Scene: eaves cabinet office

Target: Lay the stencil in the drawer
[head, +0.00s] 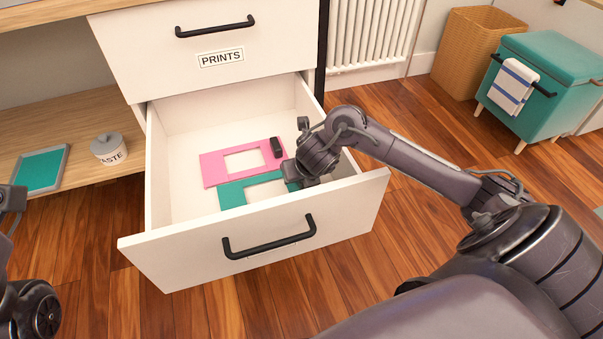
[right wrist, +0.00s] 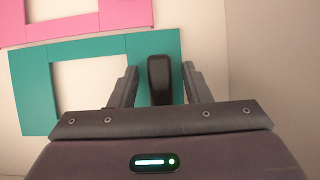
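The teal stencil (head: 232,195) is a flat frame with a rectangular opening, lying on the floor of the open drawer (head: 160,247). In the right wrist view its black handle (right wrist: 160,78) stands on the right end of the teal frame (right wrist: 30,95). My right gripper (head: 291,172) is down inside the drawer at that end. Its open fingers (right wrist: 160,86) stand on either side of the handle, with a gap on each side. In the head view my gripper hides the handle. Only parts of my left arm show at the left edge; its gripper is out of view.
A pink stencil (head: 212,169) with a black handle (head: 276,147) lies behind the teal one in the drawer. A closed drawer labelled PRINTS (head: 221,58) is above. A waste pot (head: 109,149) and a teal-topped tray (head: 40,169) are on the lower shelf at left.

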